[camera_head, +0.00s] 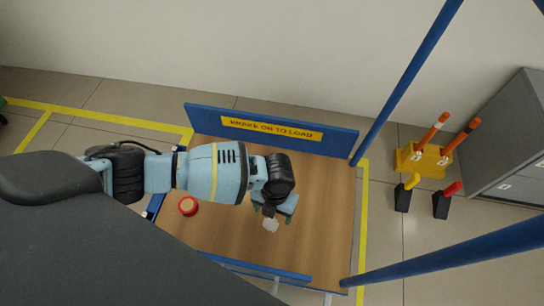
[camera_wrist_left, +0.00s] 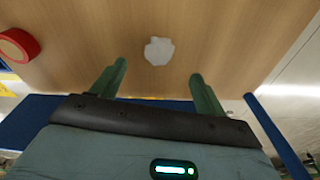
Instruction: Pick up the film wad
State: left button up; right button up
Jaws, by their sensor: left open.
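The film wad is a small whitish, crumpled lump (camera_head: 271,225) lying on the brown wooden surface of a blue-edged cart (camera_head: 325,235). It also shows in the left wrist view (camera_wrist_left: 159,51), beyond the fingertips and roughly centred between them. My left gripper (camera_head: 275,212) is above the cart, just behind the wad in the head view. In the left wrist view its two green fingers (camera_wrist_left: 158,70) are spread wide with nothing between them. I cannot tell the height of the fingers above the surface. My right gripper is not in view.
A red round object (camera_head: 188,206) sits on the cart's left; it also shows in the left wrist view (camera_wrist_left: 17,46). A blue panel with a yellow sign (camera_head: 271,129) edges the back. Blue posts (camera_head: 405,85) rise at right. A yellow rack (camera_head: 423,160) stands on the floor beyond.

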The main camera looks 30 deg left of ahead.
aim_at(271, 222)
pick_arm(q)
jog(key=shift+s+f+b, duration=0.2)
jog(key=shift+f+b, duration=0.3)
jog(key=shift+f, duration=0.8)
jog(key=f, duration=0.1)
jog(key=f+b, duration=0.1)
jog(key=f, duration=0.1)
jog(key=f+b, duration=0.1)
jog(key=shift+s+f, duration=0.25)
jog(key=shift+f, duration=0.05)
jog(key=shift+c, duration=0.9)
jog(key=c, duration=0.8)
